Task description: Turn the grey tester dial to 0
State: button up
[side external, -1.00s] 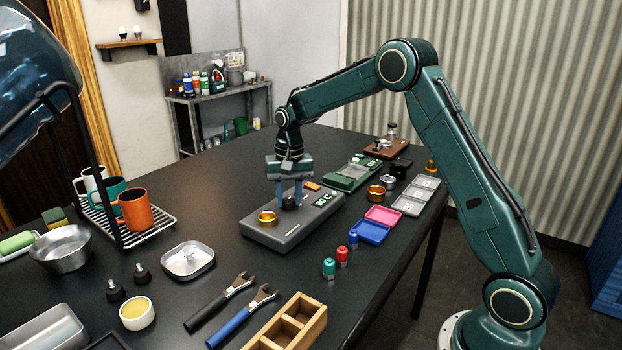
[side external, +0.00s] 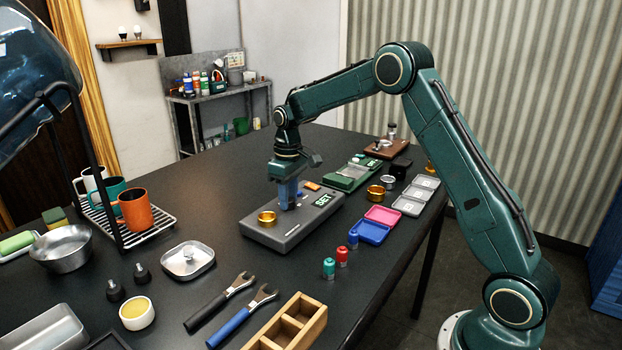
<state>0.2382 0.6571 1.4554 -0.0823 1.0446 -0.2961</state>
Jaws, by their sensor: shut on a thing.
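My gripper (side external: 288,205) points straight down over the middle of the tester. Its blue fingers are shut on the tester's dial, which is mostly hidden behind them. I cannot read the dial's setting.
A green device (side external: 352,176) lies behind the tester. Pink (side external: 383,215) and blue (side external: 372,232) trays stand to its right. An orange mug (side external: 135,208) stands on a rack at left.

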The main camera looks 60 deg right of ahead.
jog(key=n, duration=0.5)
jog(key=shift+w, duration=0.1)
jog(key=shift+n, duration=0.3)
jog(key=o, duration=1)
jog(key=shift+r, duration=0.1)
jog(key=r, duration=1.3)
jog(key=shift+w+d+r, duration=0.1)
jog(key=shift+d+r, duration=0.15)
jog(key=shift+r, duration=0.1)
